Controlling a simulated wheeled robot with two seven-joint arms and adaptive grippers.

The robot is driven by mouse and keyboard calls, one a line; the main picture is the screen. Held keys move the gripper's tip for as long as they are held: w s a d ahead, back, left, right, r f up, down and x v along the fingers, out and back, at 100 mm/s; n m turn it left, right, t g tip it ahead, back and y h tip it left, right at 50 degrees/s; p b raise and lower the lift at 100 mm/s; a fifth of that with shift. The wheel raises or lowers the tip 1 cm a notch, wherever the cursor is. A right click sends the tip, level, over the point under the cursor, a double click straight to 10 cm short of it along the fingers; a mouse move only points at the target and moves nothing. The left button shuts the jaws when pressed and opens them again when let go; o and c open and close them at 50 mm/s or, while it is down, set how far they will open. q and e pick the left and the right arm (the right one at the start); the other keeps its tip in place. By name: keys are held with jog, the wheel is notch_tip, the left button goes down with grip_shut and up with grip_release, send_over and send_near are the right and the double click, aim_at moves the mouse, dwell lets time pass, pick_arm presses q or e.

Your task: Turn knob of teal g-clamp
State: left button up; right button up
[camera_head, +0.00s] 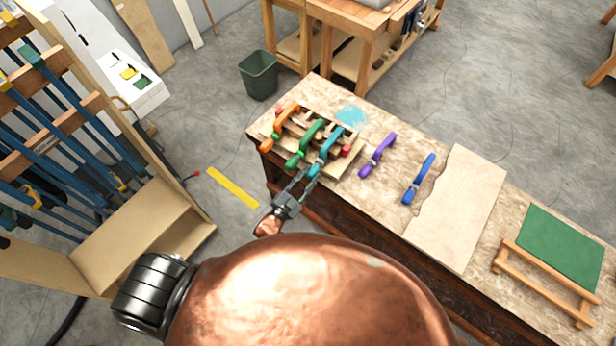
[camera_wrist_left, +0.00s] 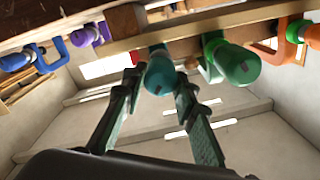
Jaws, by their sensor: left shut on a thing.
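The teal g-clamp (camera_head: 325,153) sits on the wooden lamination piece at the left end of the workbench, with its knob end toward the bench's near edge. In the left wrist view its round teal knob (camera_wrist_left: 159,76) sits between the two finger tips. My left gripper (camera_head: 307,180) reaches up to this knob from below and is shut on it. The fingers partly cover the knob in the head view. My right gripper is not in view.
A green clamp (camera_head: 306,143) stands close beside the teal one, then an orange clamp (camera_head: 281,124). A purple clamp (camera_head: 377,155) and a blue clamp (camera_head: 419,179) lie on the workbench (camera_head: 391,220) to the right. A wavy-edged board (camera_head: 455,210) lies farther right.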

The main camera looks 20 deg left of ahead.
pick_arm(q)
jog(key=m+b, duration=0.1)
jog(key=m, duration=0.2)
jog(key=shift+w+d+m, duration=0.1)
jog(key=shift+m, duration=0.2)
jog(key=m+b, duration=0.1)
jog(key=m, duration=0.1)
jog(key=shift+m, duration=0.4)
jog(key=m+b, duration=0.3)
jog(key=m, duration=0.2)
jog(key=shift+f+m+b, duration=0.1)
jog(key=shift+m+b, duration=0.2)
jog(key=shift+b, duration=0.1)
jog(key=m+b, duration=0.5)
jog(key=m, duration=0.1)
jog(key=shift+m+b, duration=1.65)
jog(key=shift+m, duration=0.65)
